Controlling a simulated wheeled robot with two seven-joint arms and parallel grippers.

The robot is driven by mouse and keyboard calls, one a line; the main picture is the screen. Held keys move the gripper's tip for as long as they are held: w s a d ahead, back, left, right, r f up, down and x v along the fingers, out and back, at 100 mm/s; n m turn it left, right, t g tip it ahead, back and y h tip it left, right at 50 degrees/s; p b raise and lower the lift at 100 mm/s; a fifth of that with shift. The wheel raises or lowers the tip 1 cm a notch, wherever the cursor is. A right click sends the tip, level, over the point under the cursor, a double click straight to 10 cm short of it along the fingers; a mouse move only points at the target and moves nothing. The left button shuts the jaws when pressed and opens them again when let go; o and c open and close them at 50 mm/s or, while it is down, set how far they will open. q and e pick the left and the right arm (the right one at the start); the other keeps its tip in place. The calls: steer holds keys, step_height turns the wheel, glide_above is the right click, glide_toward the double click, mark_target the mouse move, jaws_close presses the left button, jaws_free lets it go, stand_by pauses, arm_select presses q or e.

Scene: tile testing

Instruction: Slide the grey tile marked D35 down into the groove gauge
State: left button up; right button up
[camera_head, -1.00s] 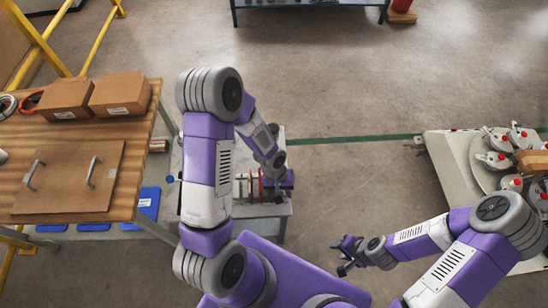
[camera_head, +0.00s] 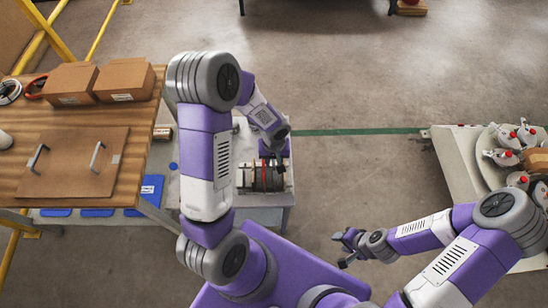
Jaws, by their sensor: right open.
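A small grey table (camera_head: 272,205) stands ahead of my base. Several upright discs or plates (camera_head: 262,178) stand in a row on it, one of them reddish. They are too small to read any marking, so I cannot pick out the grey tile D35 or the groove gauge. My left gripper (camera_head: 275,158) is over the far right part of this row, pointing down. Its fingers are too small and dark to show whether they hold something. My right gripper (camera_head: 346,248) is open and empty, over the floor right of the small table.
A wooden table (camera_head: 70,120) on the left holds cardboard boxes (camera_head: 125,80) and a brown panel with two handles (camera_head: 65,160). Blue bins (camera_head: 150,192) sit below. A pale table (camera_head: 450,160) with red-topped fixtures stands on the right. The floor between is clear.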

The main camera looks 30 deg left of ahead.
mark_target(274, 169)
arm_select(q)
step_height(274, 169, down, 2)
steer(key=shift+f+b, duration=0.1)
steer(key=shift+b, duration=0.45)
step_height(274, 169, down, 5)
steer(key=b, duration=0.5)
jaws_close()
stand_by(0.8)
step_height(274, 169, up, 11)
steer(key=p, duration=0.7)
steer(key=shift+p, duration=0.4)
stand_by(0.5)
